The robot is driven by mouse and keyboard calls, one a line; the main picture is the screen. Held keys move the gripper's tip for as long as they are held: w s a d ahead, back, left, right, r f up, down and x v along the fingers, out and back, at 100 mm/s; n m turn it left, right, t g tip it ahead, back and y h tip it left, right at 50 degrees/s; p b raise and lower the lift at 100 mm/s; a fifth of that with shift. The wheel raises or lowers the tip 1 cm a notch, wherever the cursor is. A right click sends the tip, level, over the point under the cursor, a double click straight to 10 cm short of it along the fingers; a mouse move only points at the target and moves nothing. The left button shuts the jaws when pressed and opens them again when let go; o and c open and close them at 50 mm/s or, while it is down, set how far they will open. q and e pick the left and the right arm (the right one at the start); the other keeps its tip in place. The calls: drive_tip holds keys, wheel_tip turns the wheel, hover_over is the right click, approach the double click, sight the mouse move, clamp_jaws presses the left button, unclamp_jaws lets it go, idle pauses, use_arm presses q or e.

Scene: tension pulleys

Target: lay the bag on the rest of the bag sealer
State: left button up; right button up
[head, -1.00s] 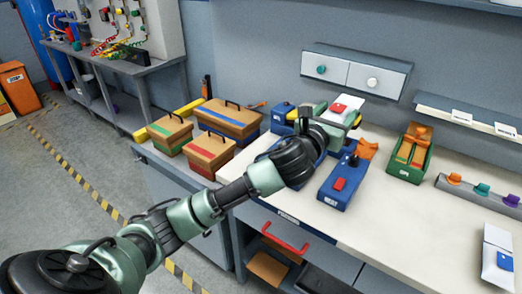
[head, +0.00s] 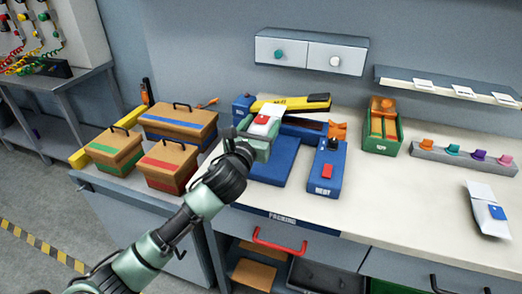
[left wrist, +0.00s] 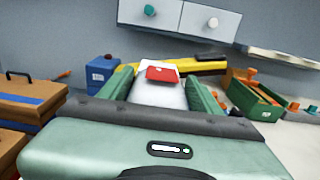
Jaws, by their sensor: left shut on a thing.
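My left gripper (head: 262,130) is shut on a white bag with a red patch (head: 263,119). In the left wrist view the bag (left wrist: 172,96) stands between the two green fingers, its red patch facing up. The bag sealer has a blue rest (head: 272,165), a blue box marked HEAT with a red button (head: 325,181), and a yellow arm (head: 291,105) behind. In the head view the gripper and bag overlap the rear left of the rest. They appear above it; the gap cannot be judged. The right gripper is not in view.
Several brown boxes with coloured bands (head: 180,123) stand left of the sealer. A green bin (head: 382,140) and a grey rack of coloured knobs (head: 464,158) stand to the right. Another white bag with a blue patch (head: 487,211) lies at the right.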

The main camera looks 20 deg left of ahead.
use_arm(q)
wheel_tip(320, 180, down, 3)
wheel_tip(320, 180, down, 4)
drive_tip(key=shift+f+b, duration=0.1)
drive_tip(key=shift+b, duration=0.5)
drive_tip(key=shift+f, duration=0.35)
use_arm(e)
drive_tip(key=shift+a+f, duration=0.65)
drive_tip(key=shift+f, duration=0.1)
use_arm(q)
drive_tip(key=o, duration=1.6)
drive_tip(key=shift+f, duration=0.15)
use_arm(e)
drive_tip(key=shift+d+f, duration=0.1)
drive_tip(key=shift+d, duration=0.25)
